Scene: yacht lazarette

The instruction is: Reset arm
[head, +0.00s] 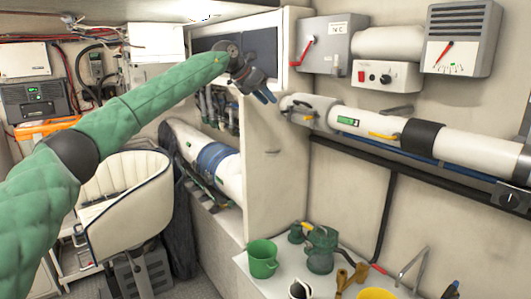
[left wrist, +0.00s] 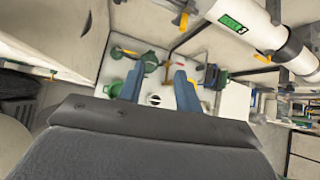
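My left arm, in a green quilted sleeve, reaches from the left edge of the head view up to the middle. Its gripper (head: 264,97) is raised in front of the corner of the white cabinet, above and left of the long white cylinder's capped end. In the left wrist view the two blue fingers of this gripper (left wrist: 159,82) stand apart with nothing held between them. The counter and its items show beyond the fingers. My right gripper is in neither view.
A white counter (head: 244,264) below holds a green mug (head: 263,259), a green pump-like device (head: 321,250) and other small items. A white cylinder (head: 480,147) runs along the right wall under grey boxes. A cream seat (head: 127,192) stands at left.

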